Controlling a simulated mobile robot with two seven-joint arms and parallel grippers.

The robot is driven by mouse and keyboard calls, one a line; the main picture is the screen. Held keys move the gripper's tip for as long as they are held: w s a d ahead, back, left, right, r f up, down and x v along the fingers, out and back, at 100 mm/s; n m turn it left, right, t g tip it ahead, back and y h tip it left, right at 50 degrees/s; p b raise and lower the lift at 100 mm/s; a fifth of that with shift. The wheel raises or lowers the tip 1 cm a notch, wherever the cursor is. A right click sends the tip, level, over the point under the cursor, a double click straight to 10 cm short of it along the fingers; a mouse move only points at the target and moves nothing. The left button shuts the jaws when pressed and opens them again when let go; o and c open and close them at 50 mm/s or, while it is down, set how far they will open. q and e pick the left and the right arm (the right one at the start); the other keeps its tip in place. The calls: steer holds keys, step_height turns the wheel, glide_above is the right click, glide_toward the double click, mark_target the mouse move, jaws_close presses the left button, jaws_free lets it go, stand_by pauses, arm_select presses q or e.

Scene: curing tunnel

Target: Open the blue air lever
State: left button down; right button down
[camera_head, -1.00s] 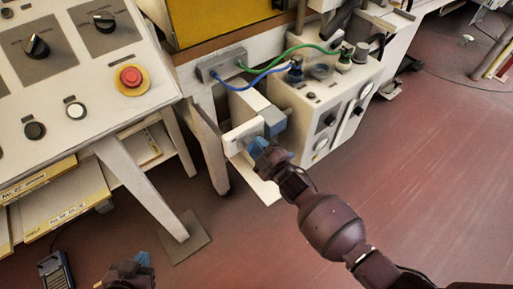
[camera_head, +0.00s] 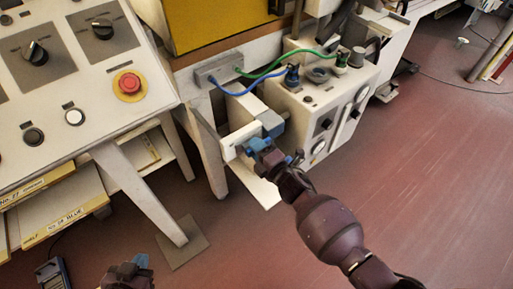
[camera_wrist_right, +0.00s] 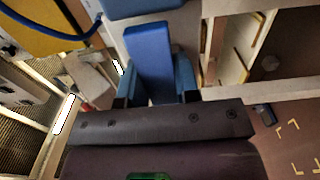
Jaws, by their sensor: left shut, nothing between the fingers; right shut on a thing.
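The blue air lever (camera_wrist_right: 150,58) stands between the two fingers of my right gripper (camera_wrist_right: 156,82) in the right wrist view. My right gripper is shut on it. In the head view, my right gripper (camera_head: 262,150) is at the white bracket with the grey block, and its fingers and wrist largely hide the lever there. My left gripper (camera_head: 128,272) is low at the bottom left, shut and empty, away from the lever.
A sloped control panel (camera_head: 60,95) with a red button (camera_head: 129,85) stands at left. A white box (camera_head: 330,100) with gauges and knobs is right of the bracket. Green and blue hoses (camera_head: 245,92) run above. Red floor is open at right.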

stand_by(0.4)
steer(key=c, duration=0.8)
jaws_free()
steer(key=shift+c, duration=0.2)
steer(key=p+v, duration=0.1)
steer(key=v, duration=1)
